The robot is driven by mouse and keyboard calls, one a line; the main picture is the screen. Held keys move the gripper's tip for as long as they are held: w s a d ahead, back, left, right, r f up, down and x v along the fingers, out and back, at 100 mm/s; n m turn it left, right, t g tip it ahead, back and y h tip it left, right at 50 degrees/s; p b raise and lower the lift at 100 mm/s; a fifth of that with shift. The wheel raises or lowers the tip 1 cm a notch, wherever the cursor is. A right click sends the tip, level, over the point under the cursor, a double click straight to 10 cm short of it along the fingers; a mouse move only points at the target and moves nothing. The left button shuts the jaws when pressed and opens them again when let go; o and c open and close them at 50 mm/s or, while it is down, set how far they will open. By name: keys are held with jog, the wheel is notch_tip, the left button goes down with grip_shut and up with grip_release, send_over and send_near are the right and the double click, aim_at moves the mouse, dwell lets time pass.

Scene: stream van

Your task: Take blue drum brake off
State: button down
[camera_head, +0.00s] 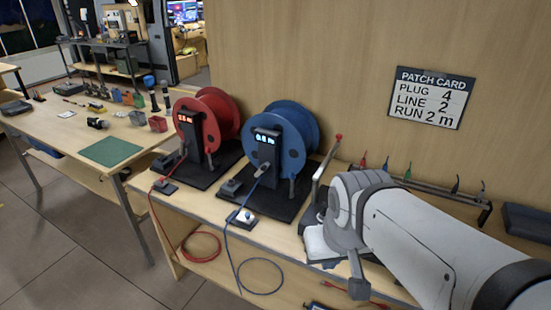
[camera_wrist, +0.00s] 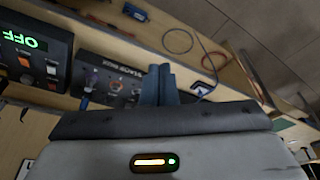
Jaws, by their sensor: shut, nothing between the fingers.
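The blue drum (camera_head: 312,130) stands on a dark base plate (camera_head: 275,207) on the bench in the head view. A dark post with a lit readout (camera_head: 266,138) is at its front.
A red drum (camera_head: 218,118) stands left of the blue one. Blue cable (camera_head: 229,252) hangs off the bench front. A rail with several coloured plugs (camera_head: 440,190) runs along the back. A panel reading OFF (camera_wrist: 22,40) and a dark box (camera_wrist: 108,75) lie near my fingers.

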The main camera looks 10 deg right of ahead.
jog(key=w+d+f+n+h+b, duration=0.2)
jog(key=w+d+f+h+b, duration=0.15)
jog(key=w+f+b, duration=0.45)
jog(key=n+t+h+b, duration=0.5)
jog(key=h+b, duration=0.2)
jog(key=b, duration=1.1)
send_near(292, 185)
jog(key=s+d+r, duration=0.3)
jog(key=s+d, duration=0.1)
jog(key=s, duration=0.7)
jog(key=w+a+f+n+t+b, duration=0.3)
jog(key=w+a+t+b, duration=0.3)
jog(key=w+a, duration=0.4)
jog(key=shift+a+f, duration=0.3)
jog(key=shift+a, duration=0.05)
jog(key=shift+d+h, duration=0.1)
jog(key=shift+h, duration=0.15)
jog(key=w+d+b, duration=0.2)
jog(key=w+d, duration=0.4)
jog(key=d, duration=0.3)
jog(key=shift+d, duration=0.4)
